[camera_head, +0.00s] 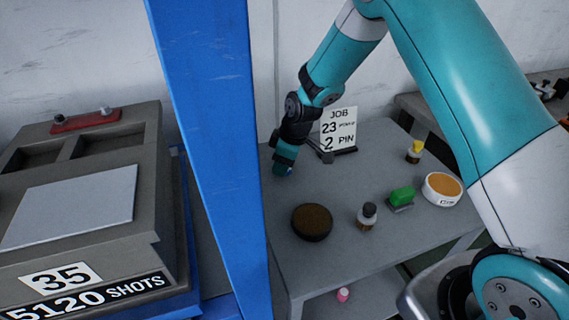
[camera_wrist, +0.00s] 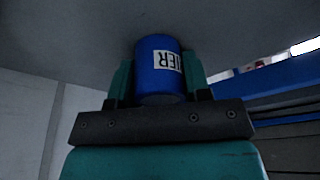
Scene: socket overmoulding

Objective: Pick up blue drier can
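The blue drier can (camera_wrist: 155,75) is between the two fingers of my gripper (camera_wrist: 159,85) in the wrist view. A white label with dark letters, partly cut off by the can's curve, faces the camera. The fingers lie close against both sides of the can, with no clear gap. In the head view, my gripper (camera_head: 285,160) points down at the left back of the grey table, and only a small blue patch of the can (camera_head: 289,171) shows beneath it. Whether the can touches the table is hard to tell.
On the grey table (camera_head: 350,205) are a job sign (camera_head: 338,128), a dark round pot (camera_head: 312,222), a small dark-capped bottle (camera_head: 367,216), a green item (camera_head: 402,197), a white tub (camera_head: 442,189) and a yellow-topped bottle (camera_head: 415,151). A blue post (camera_head: 212,150) stands left.

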